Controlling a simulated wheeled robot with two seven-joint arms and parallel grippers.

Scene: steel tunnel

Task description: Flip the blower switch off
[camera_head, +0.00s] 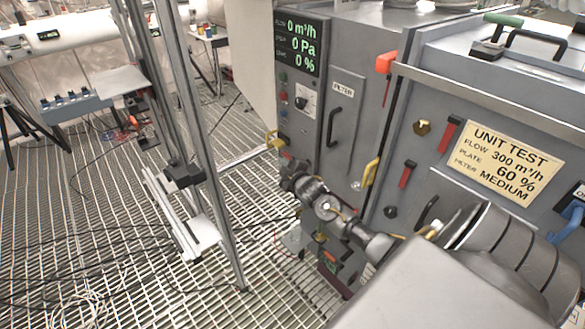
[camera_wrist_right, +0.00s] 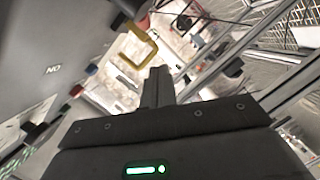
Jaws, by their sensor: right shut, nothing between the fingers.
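A grey cabinet (camera_head: 345,60) has a control strip with a green-lit display (camera_head: 297,46) reading 0 m³/h, 0 Pa and 0 %. Below the display are small coloured buttons and a pale plate with a dark knob (camera_head: 303,101). A yellow handle (camera_head: 275,140) sits lower on the strip and also shows in the right wrist view (camera_wrist_right: 151,47). No readable label marks the blower switch, so I cannot tell which control it is. My right gripper (camera_head: 287,168) is shut and empty, just below the yellow handle in the head view. My left gripper is out of view.
A test unit with a yellow label (camera_head: 502,163) stands at the right, beside my right arm. A metal upright frame (camera_head: 186,130) stands left of the cabinet. Black cables (camera_head: 95,255) lie across the grating floor.

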